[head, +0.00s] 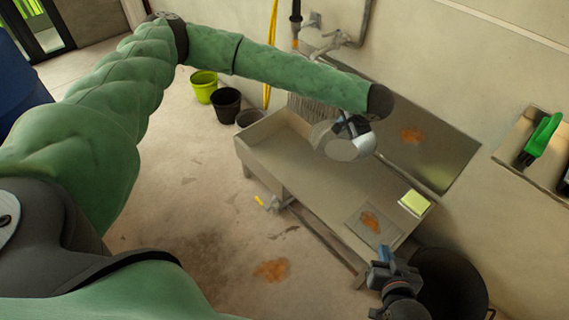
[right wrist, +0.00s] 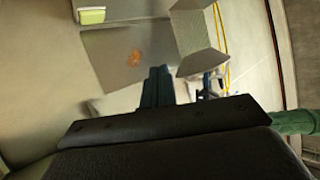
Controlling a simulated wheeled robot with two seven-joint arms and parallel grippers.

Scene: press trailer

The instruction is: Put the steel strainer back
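A shiny rounded steel piece, which looks like the strainer (head: 346,149), shows over the pale trough in the head view. My left gripper (head: 347,125) is right at its upper edge, at the end of the green arm. Its fingertips are too small and overlapped to make out, so I cannot tell whether they are closed on the steel. My right gripper (head: 392,262) is at the near right end of the trough. In the right wrist view its dark fingers (right wrist: 157,87) lie side by side, shut, with nothing seen between them.
The trough (head: 330,190) stands along the wall. A yellow-green sponge (head: 414,203) lies near its right end, beside a rust-stained grey square (head: 366,228). A black bin (head: 452,285) stands close to my right gripper. A wall shelf (head: 520,165) holds a green-handled brush (head: 543,137). Floor buckets (head: 204,86) stand behind.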

